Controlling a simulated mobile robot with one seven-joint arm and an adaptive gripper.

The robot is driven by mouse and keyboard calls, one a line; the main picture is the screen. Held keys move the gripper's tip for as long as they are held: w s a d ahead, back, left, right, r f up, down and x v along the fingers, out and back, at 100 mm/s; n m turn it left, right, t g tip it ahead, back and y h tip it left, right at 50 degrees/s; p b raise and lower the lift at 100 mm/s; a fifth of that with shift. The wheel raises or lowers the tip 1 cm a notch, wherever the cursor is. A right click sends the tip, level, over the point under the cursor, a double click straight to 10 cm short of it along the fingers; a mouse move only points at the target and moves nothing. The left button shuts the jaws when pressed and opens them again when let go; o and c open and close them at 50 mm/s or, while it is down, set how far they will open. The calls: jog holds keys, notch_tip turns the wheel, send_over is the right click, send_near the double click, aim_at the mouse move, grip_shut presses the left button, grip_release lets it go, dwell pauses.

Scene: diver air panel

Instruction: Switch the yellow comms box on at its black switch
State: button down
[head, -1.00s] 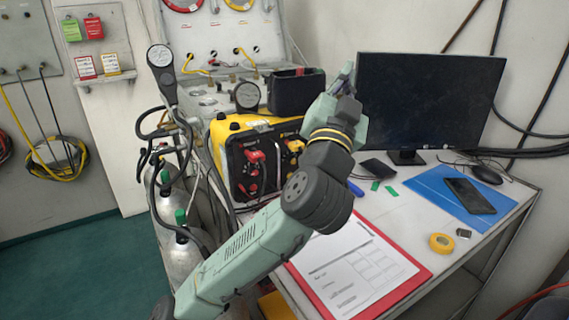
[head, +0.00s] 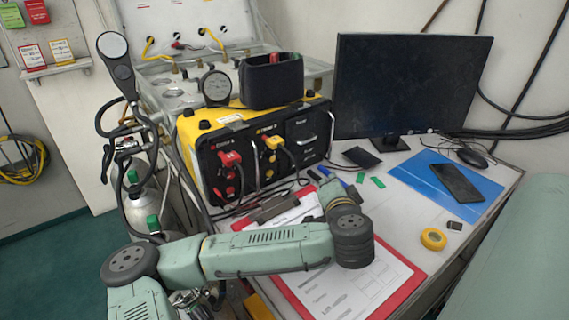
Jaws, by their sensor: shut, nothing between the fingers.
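The yellow comms box (head: 206,122) stands at the back left of the desk in the head view. Its black front panel carries red connectors (head: 231,170) on the left, yellow ones (head: 271,152) in the middle and darker fittings at the right. I cannot pick out the black switch for certain on this dark panel. My gripper (head: 326,180) is small in the view, beyond my wrist, low in front of the box's right end and apart from the panel. It is shut and empty; its fingertips are hard to make out.
A red clipboard with papers (head: 350,290) lies under my arm. A black pouch (head: 271,80) sits on the box and a round gauge (head: 215,87) stands by it. A monitor (head: 410,85) is at the right. Cables hang before the panel.

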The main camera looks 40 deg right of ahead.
aim_at(311, 185)
jog(key=w, duration=0.4)
jog(key=w+f, duration=0.1)
jog(key=w, duration=0.1)
jog(key=shift+w+d+p, duration=0.25)
jog(key=shift+d+p, duration=0.1)
jog(key=shift+w+d+b, duration=0.15)
jog(key=shift+w+b, duration=0.15)
jog(key=shift+w, duration=0.8)
jog(key=shift+w, duration=0.1)
dwell(0.5)
jog(key=shift+w, duration=0.3)
jog(key=shift+w+d+f+b, duration=0.1)
jog(key=shift+w+b, duration=0.2)
jog(key=shift+b, duration=0.1)
dwell(0.5)
jog(key=shift+s, duration=0.1)
jog(key=shift+s, duration=0.65)
